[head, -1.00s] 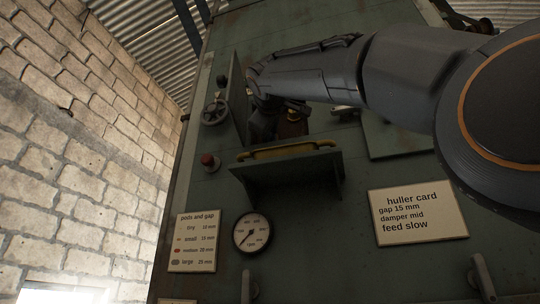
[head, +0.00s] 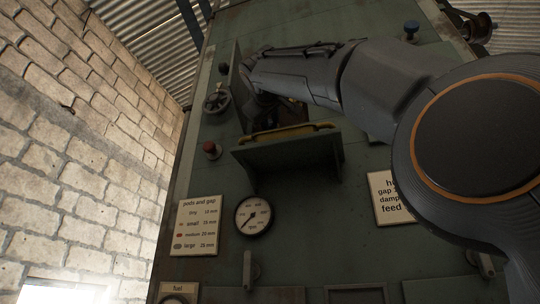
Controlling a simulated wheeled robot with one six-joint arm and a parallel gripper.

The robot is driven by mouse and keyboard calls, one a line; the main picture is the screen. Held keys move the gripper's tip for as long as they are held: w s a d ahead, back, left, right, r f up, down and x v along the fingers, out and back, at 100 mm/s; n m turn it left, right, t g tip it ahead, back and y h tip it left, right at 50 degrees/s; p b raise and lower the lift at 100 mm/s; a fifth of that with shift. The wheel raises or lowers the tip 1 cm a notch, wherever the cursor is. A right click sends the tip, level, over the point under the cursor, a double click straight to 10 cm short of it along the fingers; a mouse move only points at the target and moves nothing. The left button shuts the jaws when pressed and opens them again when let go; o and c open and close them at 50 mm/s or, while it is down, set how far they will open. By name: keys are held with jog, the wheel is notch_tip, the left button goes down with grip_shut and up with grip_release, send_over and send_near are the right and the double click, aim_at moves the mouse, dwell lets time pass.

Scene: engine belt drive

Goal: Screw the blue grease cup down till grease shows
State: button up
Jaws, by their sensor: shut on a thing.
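A small blue knob-topped fitting (head: 411,28), which looks like the blue grease cup, stands high on the right of the green machine front, with a dark stem below it. My gripper (head: 262,112) is far to its left and lower, behind the raised edge of a green shelf (head: 285,155). The gripper is dark and partly hidden by the shelf and my own wrist. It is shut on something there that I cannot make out. The blue fitting is apart from my gripper. No grease can be seen on it.
A yellow bar (head: 290,131) runs along the shelf. A handwheel (head: 215,102), an upright panel (head: 236,85) and a red button (head: 211,149) are on the left. My forearm covers part of the huller card (head: 388,205).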

jog(key=o, duration=1.1)
jog(key=shift+c, duration=0.2)
jog(key=shift+n+p, duration=0.3)
